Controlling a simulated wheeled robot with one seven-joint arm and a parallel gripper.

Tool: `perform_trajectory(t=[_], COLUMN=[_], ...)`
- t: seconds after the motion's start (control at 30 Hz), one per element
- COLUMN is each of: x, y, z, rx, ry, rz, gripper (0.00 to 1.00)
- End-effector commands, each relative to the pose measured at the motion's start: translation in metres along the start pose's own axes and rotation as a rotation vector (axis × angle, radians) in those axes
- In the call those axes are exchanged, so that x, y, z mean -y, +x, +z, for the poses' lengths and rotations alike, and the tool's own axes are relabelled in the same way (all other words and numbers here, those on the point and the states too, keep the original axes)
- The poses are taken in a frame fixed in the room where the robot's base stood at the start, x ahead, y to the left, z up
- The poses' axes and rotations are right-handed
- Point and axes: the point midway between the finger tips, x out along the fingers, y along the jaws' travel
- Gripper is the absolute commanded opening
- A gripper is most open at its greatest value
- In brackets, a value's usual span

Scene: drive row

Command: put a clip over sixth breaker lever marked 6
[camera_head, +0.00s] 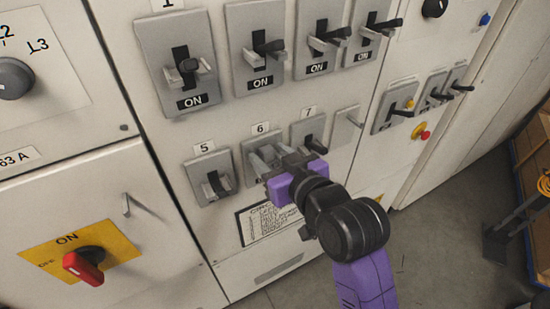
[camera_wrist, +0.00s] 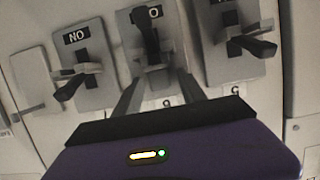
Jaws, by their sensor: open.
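Breaker 6 (camera_head: 250,143) is on the lower row of the cabinet, between breaker 5 (camera_head: 209,174) and breaker 7 (camera_head: 309,131). My gripper (camera_head: 264,160) is in front of it and hides much of it in the head view. In the wrist view, which is upside down, my open gripper (camera_wrist: 160,84) has one finger on each side of breaker 6's lower part. Its black lever (camera_wrist: 148,38) shows beyond the fingertips, with a grey piece (camera_wrist: 160,68) near its base. I cannot tell whether that piece is a clip; similar grey pieces show at neighbouring levers. I see no separate clip.
A row of larger breakers (camera_head: 177,95) is above. A red rotary handle (camera_head: 84,265) juts out at lower left. Grey floor (camera_head: 430,230) is open at right.

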Motion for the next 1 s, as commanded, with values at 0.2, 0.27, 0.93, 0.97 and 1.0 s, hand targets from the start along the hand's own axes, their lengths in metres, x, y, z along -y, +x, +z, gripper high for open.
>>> perform_trajectory(t=[0.2,0.27,0.93,0.97,1.0], x=[0.000,0.000,0.000,0.000,0.000], y=[-0.021,-0.033,-0.121,-0.121,-0.121], z=[-0.002,-0.001,-0.002,-0.002,-0.002], rx=[-0.003,-0.002,-0.001,0.000,0.000], ry=[0.000,0.000,0.000,0.000,0.000], rz=[0.001,0.001,0.000,0.000,0.000], gripper=[0.48,0.48,0.48,0.48,0.48])
